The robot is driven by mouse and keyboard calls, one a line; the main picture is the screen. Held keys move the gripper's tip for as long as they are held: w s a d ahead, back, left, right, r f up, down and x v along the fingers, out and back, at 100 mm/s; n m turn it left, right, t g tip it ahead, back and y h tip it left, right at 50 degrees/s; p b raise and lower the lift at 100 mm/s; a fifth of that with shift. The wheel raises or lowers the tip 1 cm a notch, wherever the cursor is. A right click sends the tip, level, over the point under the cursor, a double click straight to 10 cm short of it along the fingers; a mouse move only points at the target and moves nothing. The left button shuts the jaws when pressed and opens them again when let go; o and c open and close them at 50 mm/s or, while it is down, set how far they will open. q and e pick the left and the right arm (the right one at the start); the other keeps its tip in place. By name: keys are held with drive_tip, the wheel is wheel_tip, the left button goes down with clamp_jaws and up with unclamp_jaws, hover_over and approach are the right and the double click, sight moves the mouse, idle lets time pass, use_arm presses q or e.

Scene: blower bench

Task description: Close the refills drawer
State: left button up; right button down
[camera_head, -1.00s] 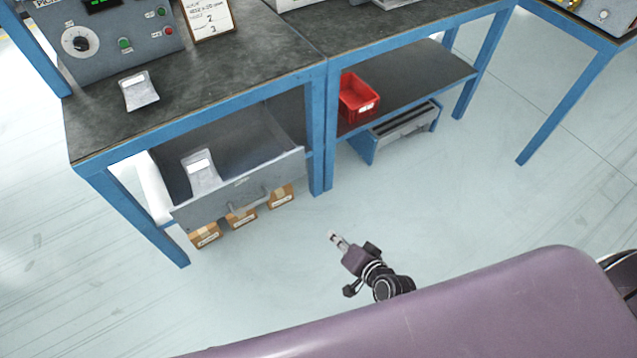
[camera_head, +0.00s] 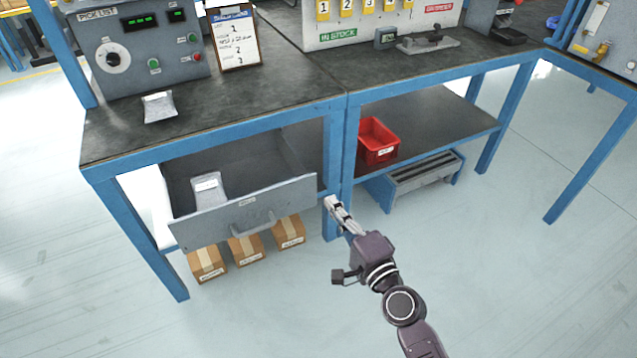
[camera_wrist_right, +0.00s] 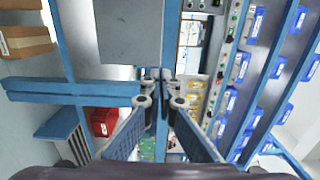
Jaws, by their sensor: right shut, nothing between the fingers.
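The grey refills drawer (camera_head: 285,202) hangs open under the left workbench, its front panel tilted in view with a grey handle (camera_head: 254,226). A pale packet with a white label (camera_head: 207,187) lies inside it. My right gripper (camera_head: 332,203) is shut and empty, to the right of the drawer front, near the blue bench leg, and apart from the handle in the head view. In the right wrist view, the shut fingers (camera_wrist_right: 162,75) are in the middle and a grey panel (camera_wrist_right: 128,32), apparently the drawer front, is at upper left. My left gripper is not in view.
Several cardboard boxes (camera_head: 247,248) sit below the drawer. Blue bench legs (camera_head: 338,165) stand right of it. A red bin (camera_head: 378,141) is on the lower shelf, with a grey step stool (camera_head: 424,177) beneath. The floor in front is clear.

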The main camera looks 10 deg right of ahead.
sight(313, 176)
drive_tip(key=x, duration=0.7)
drive_tip(key=shift+f, duration=0.1)
drive_tip(key=shift+w+a, duration=0.15)
drive_tip(key=shift+w, duration=0.4)
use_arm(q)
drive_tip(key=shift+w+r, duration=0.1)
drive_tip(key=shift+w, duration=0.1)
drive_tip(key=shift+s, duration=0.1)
